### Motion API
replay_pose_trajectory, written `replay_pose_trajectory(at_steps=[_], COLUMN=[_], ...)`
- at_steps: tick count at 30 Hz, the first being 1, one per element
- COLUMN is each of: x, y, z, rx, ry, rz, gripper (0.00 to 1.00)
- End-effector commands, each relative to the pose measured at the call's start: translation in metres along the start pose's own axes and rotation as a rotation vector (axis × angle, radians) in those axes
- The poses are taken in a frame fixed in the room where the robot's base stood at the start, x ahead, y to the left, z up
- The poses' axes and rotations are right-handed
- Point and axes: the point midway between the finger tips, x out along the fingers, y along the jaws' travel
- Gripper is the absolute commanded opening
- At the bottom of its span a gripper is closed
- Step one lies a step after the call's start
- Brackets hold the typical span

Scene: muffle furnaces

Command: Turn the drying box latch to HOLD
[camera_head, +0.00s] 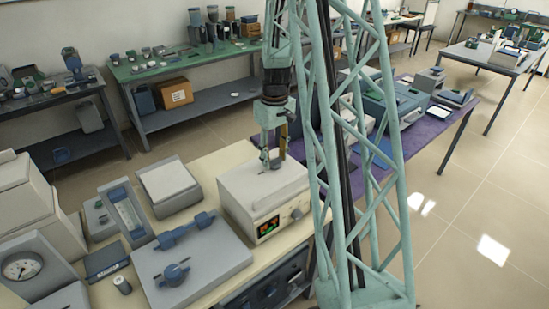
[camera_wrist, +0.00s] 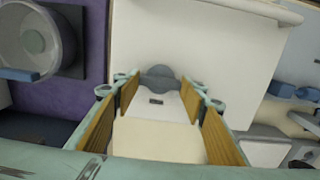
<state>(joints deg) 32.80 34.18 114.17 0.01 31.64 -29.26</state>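A white box (camera_head: 265,193) with a small lit display (camera_head: 268,227) and a round front knob (camera_head: 297,214) stands on the bench in the head view. I cannot tell for certain that it is the drying box. My gripper (camera_head: 270,160) points down at its top, with the fingertips close to the surface. In the wrist view my gripper (camera_wrist: 159,88) is open, its two fingers apart. A grey rounded part (camera_wrist: 160,74) shows between the fingertips, at the edge of the white box's top (camera_wrist: 190,35). A pale piece with a dark mark (camera_wrist: 156,102) lies below it. No HOLD marking is readable.
A grey unit with blue handles (camera_head: 205,255) stands left of the white box, with a white-topped device (camera_head: 168,184) behind it. A purple-topped table (camera_head: 440,125) with instruments lies behind my column. A green-topped bench (camera_head: 185,62) stands at the back.

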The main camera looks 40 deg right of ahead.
Motion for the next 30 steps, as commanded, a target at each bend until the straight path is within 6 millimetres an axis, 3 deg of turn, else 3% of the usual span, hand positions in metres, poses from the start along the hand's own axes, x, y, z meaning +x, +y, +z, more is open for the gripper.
replay_pose_trajectory(at_steps=[4, 19, 30], x=[0.0, -0.004, -0.036], y=[0.0, 0.0, 0.0], z=[0.0, 0.0, -0.001], rx=[0.0, 0.001, 0.001], ry=[0.0, 0.001, 0.002], rz=[0.0, 0.001, 0.001], gripper=[0.52, 0.52, 0.52])
